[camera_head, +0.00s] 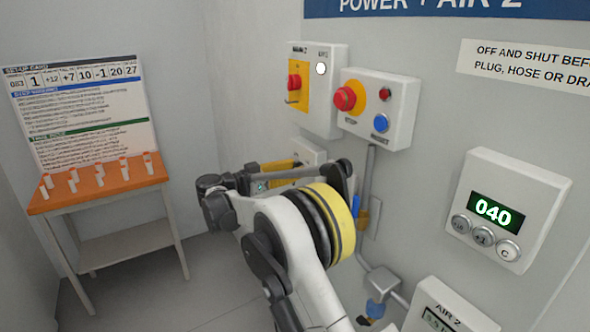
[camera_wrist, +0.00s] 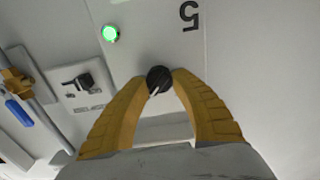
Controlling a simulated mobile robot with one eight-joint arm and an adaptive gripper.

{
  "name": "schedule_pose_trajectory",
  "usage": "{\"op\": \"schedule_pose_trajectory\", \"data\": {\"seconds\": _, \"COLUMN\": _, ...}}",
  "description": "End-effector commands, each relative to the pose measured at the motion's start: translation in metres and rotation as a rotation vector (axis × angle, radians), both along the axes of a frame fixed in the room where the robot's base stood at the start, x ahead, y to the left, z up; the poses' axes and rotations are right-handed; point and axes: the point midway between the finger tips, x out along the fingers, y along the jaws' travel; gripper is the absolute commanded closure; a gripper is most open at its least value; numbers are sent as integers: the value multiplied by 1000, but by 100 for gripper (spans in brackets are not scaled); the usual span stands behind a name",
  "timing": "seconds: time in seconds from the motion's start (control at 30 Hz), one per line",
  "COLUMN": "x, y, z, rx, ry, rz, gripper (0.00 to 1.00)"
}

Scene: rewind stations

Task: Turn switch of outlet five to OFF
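The switch of outlet five (camera_wrist: 159,79) is a round black knob with a pale pointer mark, on a light panel. A "5" (camera_wrist: 190,15) shows upside down above it in the wrist view, and a green lamp (camera_wrist: 110,33) glows to its upper left. My gripper (camera_wrist: 160,81) has its two yellow fingertips at either side of the knob, narrowed to its width and seemingly touching it. In the head view my gripper (camera_head: 285,170) is at the wall, mostly behind my arm; a white box (camera_head: 308,152) shows just above it, and the knob is hidden there.
A black-handled fitting (camera_wrist: 83,83) and a blue-handled valve (camera_wrist: 19,113) sit left of the knob in the wrist view. Above my arm are a stop-button box (camera_head: 398,125) and a red-yellow switch box (camera_head: 325,105). An orange-topped table (camera_head: 100,193) stands left.

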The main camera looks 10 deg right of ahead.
Motion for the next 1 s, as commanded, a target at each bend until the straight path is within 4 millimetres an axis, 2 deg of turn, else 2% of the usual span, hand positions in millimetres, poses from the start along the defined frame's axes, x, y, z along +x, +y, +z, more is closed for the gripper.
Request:
{"op": "schedule_pose_trajectory", "data": {"seconds": 0.53, "x": 0, "y": 0, "z": 1, "rx": -24, "ry": 73, "rz": -1, "gripper": 100}}
{"op": "schedule_pose_trajectory", "data": {"seconds": 1.0, "x": 2, "y": 0, "z": 1, "rx": -145, "ry": 446, "rz": -1, "gripper": 100}}
